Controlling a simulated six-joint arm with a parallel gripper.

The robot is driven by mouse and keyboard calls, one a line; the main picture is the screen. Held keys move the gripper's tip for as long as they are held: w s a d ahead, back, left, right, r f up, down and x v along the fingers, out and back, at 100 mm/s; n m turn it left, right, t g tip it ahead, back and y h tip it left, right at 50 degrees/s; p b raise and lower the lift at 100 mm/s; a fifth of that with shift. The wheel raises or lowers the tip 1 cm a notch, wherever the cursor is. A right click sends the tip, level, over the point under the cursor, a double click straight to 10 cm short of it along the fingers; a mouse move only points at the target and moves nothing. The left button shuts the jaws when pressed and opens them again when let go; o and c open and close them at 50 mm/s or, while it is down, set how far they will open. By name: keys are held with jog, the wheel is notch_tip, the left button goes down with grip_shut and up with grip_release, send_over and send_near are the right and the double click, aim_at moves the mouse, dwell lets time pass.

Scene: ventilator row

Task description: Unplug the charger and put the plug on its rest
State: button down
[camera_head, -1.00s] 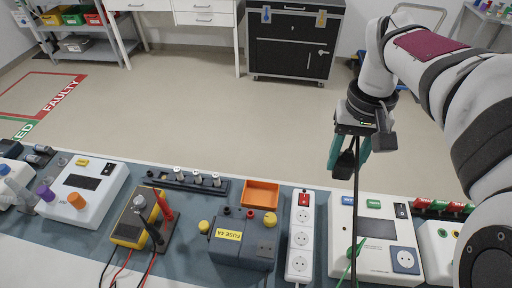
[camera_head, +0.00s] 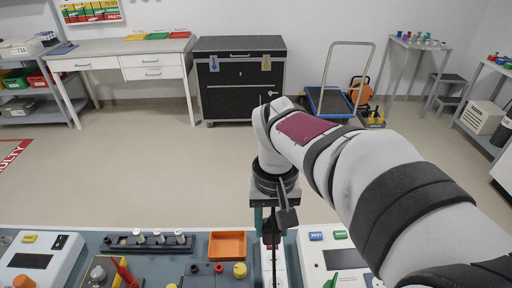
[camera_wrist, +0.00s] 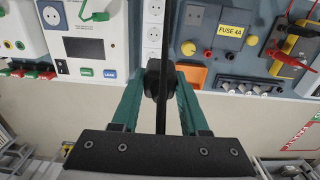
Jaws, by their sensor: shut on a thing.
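My gripper (camera_head: 270,226) has teal fingers and is shut on a black plug (camera_wrist: 156,80). A black cable (camera_wrist: 165,28) runs from the plug across the bench side of the wrist view. The plug is held in the air and looks clear of any socket. In the head view the gripper is over the back end of the white socket strip (camera_head: 267,270), which also shows in the wrist view (camera_wrist: 153,38). The plug's pins are hidden. I cannot make out a rest for the plug.
An orange tray (camera_head: 227,258) and a grey fuse box (camera_wrist: 214,52) stand beside the strip. On its other side is a white unit with a dark display (camera_wrist: 84,48). A row of small posts (camera_head: 148,250) stands at the back edge. The floor beyond the bench is open.

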jog(key=shift+s+a+f, duration=1.1)
jog(key=shift+s+f, duration=0.05)
jog(key=shift+f, duration=0.85)
jog(key=shift+s+a+f, duration=1.15)
jog(key=shift+s+f, duration=0.05)
jog(key=shift+f, duration=0.85)
jog(key=shift+s+a+f, duration=1.1)
jog(key=shift+s+f, duration=0.05)
jog(key=shift+f, duration=0.85)
jog(key=shift+f, duration=1.15)
jog(key=shift+c, duration=1.7)
grip_release()
